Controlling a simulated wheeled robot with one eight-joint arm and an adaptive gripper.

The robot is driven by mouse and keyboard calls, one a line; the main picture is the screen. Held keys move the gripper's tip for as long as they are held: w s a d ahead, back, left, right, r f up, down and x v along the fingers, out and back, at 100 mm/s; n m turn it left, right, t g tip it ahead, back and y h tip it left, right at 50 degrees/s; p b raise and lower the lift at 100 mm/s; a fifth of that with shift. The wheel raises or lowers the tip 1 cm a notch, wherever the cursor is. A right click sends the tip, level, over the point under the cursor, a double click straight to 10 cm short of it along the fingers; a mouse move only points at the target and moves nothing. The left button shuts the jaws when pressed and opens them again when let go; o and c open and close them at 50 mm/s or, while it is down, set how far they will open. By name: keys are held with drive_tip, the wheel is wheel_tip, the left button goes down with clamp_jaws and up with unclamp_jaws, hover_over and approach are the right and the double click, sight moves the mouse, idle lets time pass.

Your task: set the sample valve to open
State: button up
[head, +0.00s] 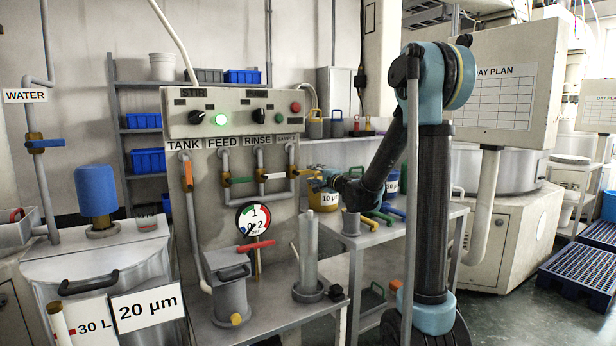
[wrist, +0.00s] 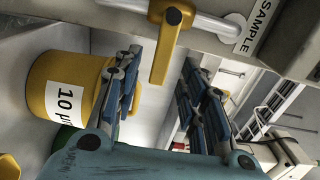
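The sample valve's yellow handle (wrist: 163,50) is in the upper middle of the wrist view. It lies crosswise to its grey pipe (wrist: 212,22), near the SAMPLE label (wrist: 258,25). In the head view the yellow handle (head: 312,174) sticks out to the right below the SAMPLE sign (head: 287,139). My gripper (wrist: 160,95) is open, with the handle's free end in the gap between its blue-grey fingers. Neither finger visibly touches the handle. In the head view my gripper (head: 325,181) is at the handle, small and partly merged with it.
To the left are the orange tank handle (head: 188,175), the green feed handle (head: 243,180) and the white rinse handle (head: 274,176). A yellow 10 µm container (wrist: 50,85) stands beside the left finger in the wrist view. A pressure gauge (head: 253,219) hangs below the pipes.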

sight(309, 173)
drive_tip(key=shift+x, duration=2.75)
drive_tip(key=shift+s, duration=0.15)
clamp_jaws()
